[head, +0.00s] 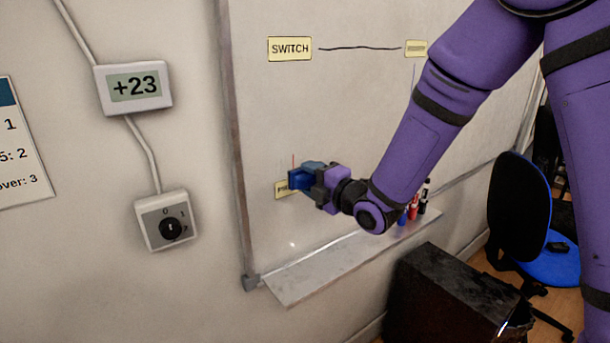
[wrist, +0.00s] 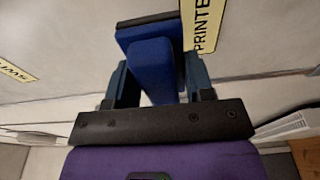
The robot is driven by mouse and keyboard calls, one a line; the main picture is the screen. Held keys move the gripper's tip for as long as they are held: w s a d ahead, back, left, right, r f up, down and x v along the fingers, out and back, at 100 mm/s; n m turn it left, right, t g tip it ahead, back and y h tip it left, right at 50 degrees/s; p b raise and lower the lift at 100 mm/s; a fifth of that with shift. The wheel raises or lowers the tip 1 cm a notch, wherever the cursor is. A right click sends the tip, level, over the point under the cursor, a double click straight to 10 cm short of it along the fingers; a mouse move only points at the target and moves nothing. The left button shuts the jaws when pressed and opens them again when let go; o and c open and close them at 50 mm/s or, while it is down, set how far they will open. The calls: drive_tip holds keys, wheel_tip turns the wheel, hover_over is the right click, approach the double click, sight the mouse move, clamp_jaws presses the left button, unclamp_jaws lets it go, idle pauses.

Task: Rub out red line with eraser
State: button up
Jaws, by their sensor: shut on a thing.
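My gripper (head: 306,177) is shut on a blue eraser (head: 293,180) at the lower left of the whiteboard. In the wrist view the eraser (wrist: 152,62) sits between the two fingers, with its dark pad towards the board; I cannot tell whether it touches. A short thin reddish stroke, the red line (head: 293,161), shows just above the eraser in the head view. The eraser and gripper may hide more of it. The yellow PRINTER label (head: 281,190) is partly covered by the eraser, and it also shows beside the eraser in the wrist view (wrist: 203,25).
A SWITCH label (head: 289,48) and a black line (head: 358,48) lead to another yellow label (head: 415,48), with a blue line (head: 414,72) below it. Markers (head: 413,210) stand on the tray (head: 320,270). A black cabinet (head: 450,295) and a chair (head: 525,210) are at right.

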drive_tip(key=shift+s+d, duration=0.3)
drive_tip(key=shift+s, duration=0.2)
drive_tip(key=shift+d, duration=0.1)
drive_tip(key=shift+v, duration=1.45)
drive_tip(key=shift+s+a, duration=0.2)
drive_tip(key=shift+a, duration=0.05)
drive_tip(key=shift+w, duration=0.1)
drive_tip(key=x, duration=0.6)
drive_tip(key=shift+w, duration=0.6)
drive_tip(key=shift+x, duration=0.9)
drive_tip(key=shift+w+d+r, duration=0.1)
drive_tip(key=shift+w+d, duration=0.05)
